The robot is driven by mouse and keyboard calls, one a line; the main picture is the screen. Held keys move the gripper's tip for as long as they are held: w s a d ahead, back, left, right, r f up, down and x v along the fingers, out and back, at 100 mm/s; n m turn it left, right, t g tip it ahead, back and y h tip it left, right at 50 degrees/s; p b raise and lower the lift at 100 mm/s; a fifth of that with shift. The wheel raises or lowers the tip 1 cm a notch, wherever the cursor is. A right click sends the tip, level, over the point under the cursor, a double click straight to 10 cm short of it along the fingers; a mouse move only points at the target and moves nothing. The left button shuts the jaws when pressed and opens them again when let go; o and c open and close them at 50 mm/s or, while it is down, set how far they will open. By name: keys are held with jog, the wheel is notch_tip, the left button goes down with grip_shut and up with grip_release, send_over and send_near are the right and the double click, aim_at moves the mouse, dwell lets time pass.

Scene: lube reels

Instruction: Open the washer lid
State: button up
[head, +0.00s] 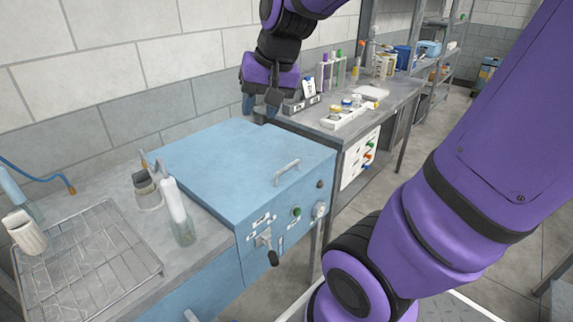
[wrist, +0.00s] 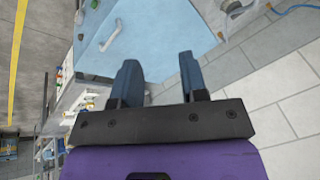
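The washer (head: 215,200) is a blue box set into the grey bench, with knobs and a lever on its front. Its flat blue lid (head: 225,160) lies shut, with a pale bar handle (head: 286,172) near the front right edge. In the wrist view the lid (wrist: 160,35) fills the upper middle and the handle (wrist: 111,36) shows at upper left. My gripper (head: 260,108) hangs near the lid's back right corner, away from the handle. Its two fingers (wrist: 160,80) are apart with nothing between them. Whether they touch the lid cannot be told.
A wire rack (head: 85,260), a bottle (head: 178,212) and a small cup (head: 147,190) stand left of the washer. A bench (head: 385,110) with a tray of jars (head: 348,110) and tubes stands to the right. A brick wall (head: 110,85) is behind.

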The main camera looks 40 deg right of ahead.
jog(key=w+d+f+m, duration=0.6)
jog(key=w+d+f, duration=0.2)
jog(key=d, duration=0.1)
jog(key=m+g, duration=0.2)
jog(key=m, duration=0.4)
send_near(287, 167)
jog(key=shift+h, duration=0.4)
jog(key=f, duration=0.3)
jog(key=w+f, duration=0.1)
jog(key=f, duration=0.4)
jog(key=shift+w+a+f, duration=0.25)
jog(key=shift+a+f, duration=0.05)
jog(key=shift+a, duration=0.1)
grip_shut()
